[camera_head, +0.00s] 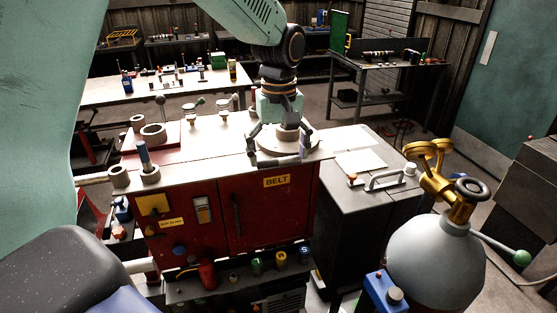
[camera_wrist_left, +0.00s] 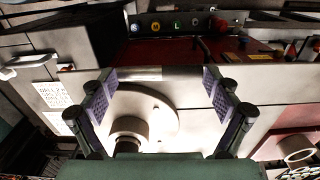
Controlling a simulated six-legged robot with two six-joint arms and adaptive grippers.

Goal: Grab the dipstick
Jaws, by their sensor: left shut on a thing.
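My left gripper (camera_head: 281,160) points down over the right end of the red machine's light top. A blue-handled rod (camera_head: 143,155) stands upright in a grey ring at the left end of the top. It may be the dipstick, but I cannot tell for sure. My left gripper is well to its right. My right gripper is not in view.
The red machine (camera_head: 205,222) has a BELT label and several coloured knobs along its lower front. A grey cabinet (camera_head: 350,205) with a handle adjoins it on the right. A grey tank with a brass valve (camera_head: 455,200) stands front right. Workbenches are behind.

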